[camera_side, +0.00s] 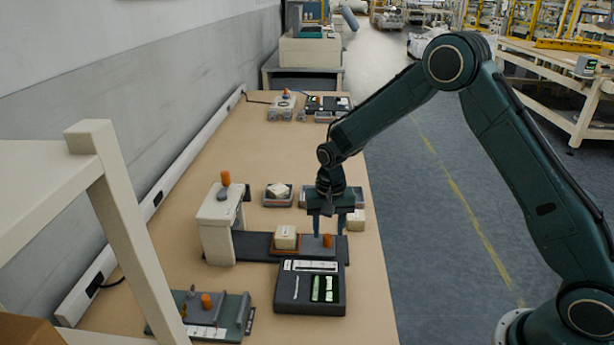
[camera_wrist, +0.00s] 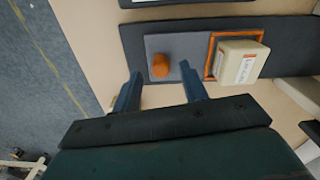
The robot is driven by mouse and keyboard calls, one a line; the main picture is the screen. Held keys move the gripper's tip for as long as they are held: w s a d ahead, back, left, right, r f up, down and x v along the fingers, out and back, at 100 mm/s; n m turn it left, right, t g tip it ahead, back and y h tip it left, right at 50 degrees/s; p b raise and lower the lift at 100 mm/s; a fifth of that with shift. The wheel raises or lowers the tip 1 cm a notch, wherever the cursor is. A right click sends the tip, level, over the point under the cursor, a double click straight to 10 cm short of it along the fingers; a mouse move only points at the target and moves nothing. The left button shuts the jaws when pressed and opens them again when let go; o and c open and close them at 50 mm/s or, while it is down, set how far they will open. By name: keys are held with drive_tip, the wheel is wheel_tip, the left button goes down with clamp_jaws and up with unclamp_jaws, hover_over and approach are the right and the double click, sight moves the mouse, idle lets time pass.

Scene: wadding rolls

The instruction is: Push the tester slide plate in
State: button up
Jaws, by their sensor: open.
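The tester has a beige arch (camera_side: 217,220) with an orange-topped knob above it. A dark base rail (camera_side: 256,244) runs out to the right from under the arch. The grey slide plate (camera_wrist: 182,44) lies on the rail, outside the arch, with an upright orange knob (camera_wrist: 160,66) at its outer end. A cream labelled block (camera_side: 286,237) sits at an orange-edged nest (camera_wrist: 210,62) on the plate's arch side. My gripper (camera_side: 330,232) points down at the knob. Its open fingers (camera_wrist: 161,71) stand either side of the knob in the wrist view; contact cannot be told.
A dark tray (camera_side: 310,306) with green-marked items lies in front of the rail. A grey fixture with an orange knob (camera_side: 207,301) is at front left. A small tray (camera_side: 278,200) and a cream block (camera_side: 356,220) lie behind. A shelf frame (camera_side: 118,225) stands at left.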

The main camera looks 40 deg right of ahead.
drive_tip(key=shift+f, duration=1.45)
drive_tip(key=shift+c, duration=0.4)
clamp_jaws()
